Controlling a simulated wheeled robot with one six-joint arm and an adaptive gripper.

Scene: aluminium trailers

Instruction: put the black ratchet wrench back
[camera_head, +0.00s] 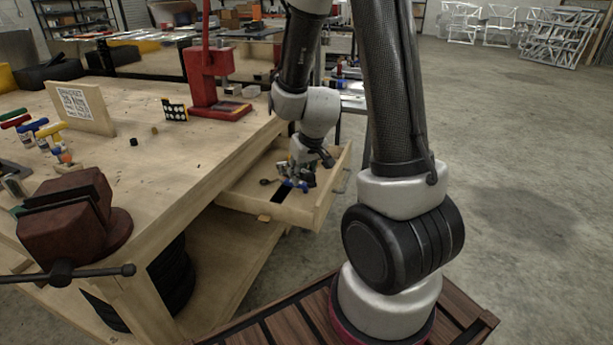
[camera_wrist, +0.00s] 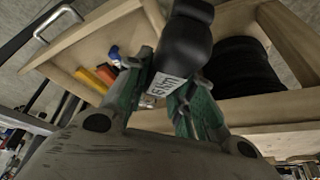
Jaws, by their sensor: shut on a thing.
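My gripper (camera_head: 298,172) is over the open wooden drawer (camera_head: 265,208) of the workbench in the head view. In the wrist view, its green-padded fingers (camera_wrist: 166,82) are shut on a black, thick-ended tool that I take to be the black ratchet wrench (camera_wrist: 185,42). A white label with print shows between the fingers. Blue, orange and yellow tools (camera_wrist: 92,78) lie in the drawer beside the fingers.
The workbench (camera_head: 160,160) carries a red vise (camera_head: 75,215), a red press (camera_head: 210,85) and a QR-marked board (camera_head: 84,108). Black tires (camera_head: 170,280) sit below the bench. A small dark tool (camera_head: 268,182) lies in the drawer. The floor to the right is open.

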